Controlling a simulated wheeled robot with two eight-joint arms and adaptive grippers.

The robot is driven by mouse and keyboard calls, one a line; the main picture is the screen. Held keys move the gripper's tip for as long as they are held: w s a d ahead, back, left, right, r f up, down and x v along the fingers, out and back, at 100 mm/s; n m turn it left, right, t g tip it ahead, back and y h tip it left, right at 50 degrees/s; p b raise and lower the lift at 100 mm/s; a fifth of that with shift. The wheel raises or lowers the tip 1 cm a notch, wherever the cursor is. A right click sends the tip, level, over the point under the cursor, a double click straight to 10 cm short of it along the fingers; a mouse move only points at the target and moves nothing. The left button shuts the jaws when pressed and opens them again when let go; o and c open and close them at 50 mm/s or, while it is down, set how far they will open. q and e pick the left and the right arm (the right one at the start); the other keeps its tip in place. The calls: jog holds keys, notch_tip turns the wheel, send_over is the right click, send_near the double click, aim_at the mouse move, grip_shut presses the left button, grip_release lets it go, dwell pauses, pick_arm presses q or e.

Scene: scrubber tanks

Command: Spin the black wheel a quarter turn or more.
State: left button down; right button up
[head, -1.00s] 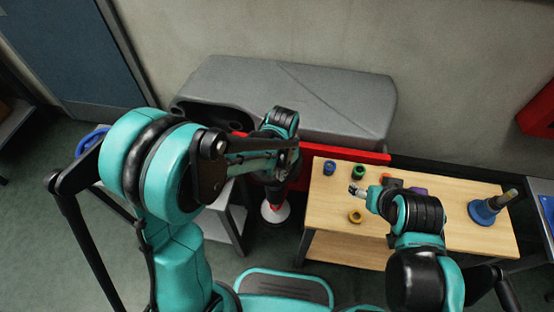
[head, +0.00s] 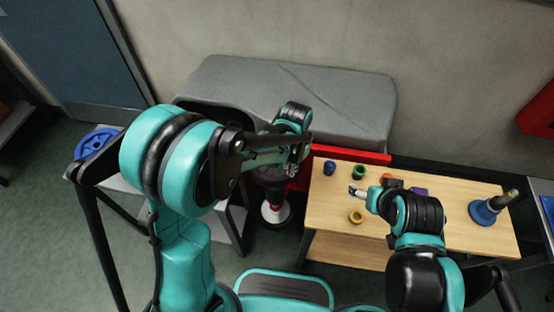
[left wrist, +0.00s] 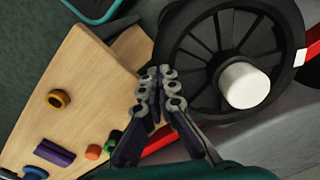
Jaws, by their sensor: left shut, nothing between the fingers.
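The black wheel (left wrist: 215,45) shows large in the left wrist view, with thin spokes, a thick rim and a white cylinder (left wrist: 245,85) standing out from it. In the head view my left arm hides most of it. My left gripper (left wrist: 160,73) is shut and empty, beside the wheel's rim at its left in the left wrist view; whether it touches the rim cannot be told. In the head view the left gripper (head: 291,171) is in front of the grey tank. My right gripper (head: 355,191) is over the wooden table, its fingers too small to judge.
The wooden table (head: 325,215) carries blue, green and yellow rings (head: 356,217), a purple block (head: 419,192) and a blue-based post (head: 484,211). A grey tank (head: 300,100) stands behind, with a red bar (head: 375,157). A blue spoked disc (head: 97,143) lies on a grey stand at left.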

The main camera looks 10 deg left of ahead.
pick_arm(q)
notch_tip(320, 180, up, 7)
jog(key=p, duration=0.5)
dwell(0.3)
dwell(0.5)
jog(key=s+a+r+n+t, duration=0.6)
jog(key=s+a+r, duration=0.6)
jog(key=a, duration=0.2)
jog(key=shift+a+t+b, duration=0.3)
jog(key=shift+a+t, duration=0.1)
jog(key=shift+t, duration=0.1)
